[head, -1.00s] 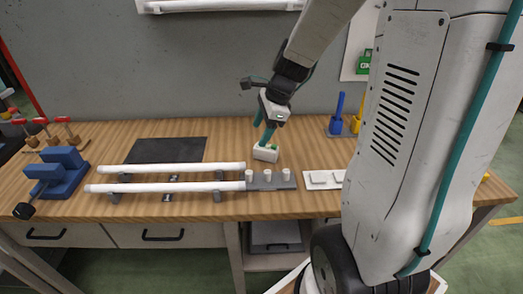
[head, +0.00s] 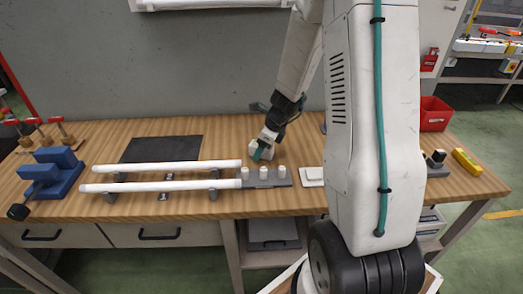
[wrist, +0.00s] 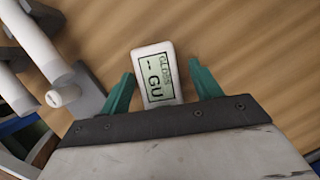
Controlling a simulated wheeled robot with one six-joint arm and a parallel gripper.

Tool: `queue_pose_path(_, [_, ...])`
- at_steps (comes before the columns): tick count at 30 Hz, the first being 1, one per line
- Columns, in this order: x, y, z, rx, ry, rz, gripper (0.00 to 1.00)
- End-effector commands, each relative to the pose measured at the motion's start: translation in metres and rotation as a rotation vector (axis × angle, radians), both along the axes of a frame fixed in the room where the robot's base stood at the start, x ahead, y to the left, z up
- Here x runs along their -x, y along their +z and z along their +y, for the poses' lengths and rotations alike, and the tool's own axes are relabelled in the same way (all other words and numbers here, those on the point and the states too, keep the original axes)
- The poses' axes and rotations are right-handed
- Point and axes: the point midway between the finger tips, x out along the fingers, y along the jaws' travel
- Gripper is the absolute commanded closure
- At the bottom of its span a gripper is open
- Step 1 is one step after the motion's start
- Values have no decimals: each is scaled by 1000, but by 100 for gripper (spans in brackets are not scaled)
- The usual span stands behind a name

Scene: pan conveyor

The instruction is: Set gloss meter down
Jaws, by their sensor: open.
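The gloss meter (wrist: 157,72) is a small white block with a grey-green display reading "GU". In the wrist view it lies on the wooden bench between the two teal fingers of my gripper (wrist: 161,76). The fingers are open, with a gap to the right of the meter and a narrower one to its left. In the head view my gripper (head: 264,151) is low over the bench, and the meter (head: 253,148) shows white just behind it, partly hidden by the fingers.
A grey block with white pegs (head: 266,179) stands just in front of my gripper. White tubes (head: 165,185) lie on supports to the left, near a dark mat (head: 160,149). A white plate (head: 311,177) lies to the right, and a blue vise (head: 51,171) at far left.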

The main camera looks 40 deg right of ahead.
Motion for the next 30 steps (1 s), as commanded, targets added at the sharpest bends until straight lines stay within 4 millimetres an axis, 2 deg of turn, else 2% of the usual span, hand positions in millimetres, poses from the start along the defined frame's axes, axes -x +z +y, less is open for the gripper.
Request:
queue_pose_path(6, [-1,-1,0,1,1,-2,36])
queue_pose_path(8, [-1,-1,0,0,1,-1,50])
queue_pose_path(12, [-1,-1,0,0,1,-1,89])
queue_pose_path(15, [-1,0,0,1,1,-2,98])
queue_pose_path(23, [-1,7,0,2,3,-4,98])
queue_pose_path(30, [-2,53,0,4,2,-7,98])
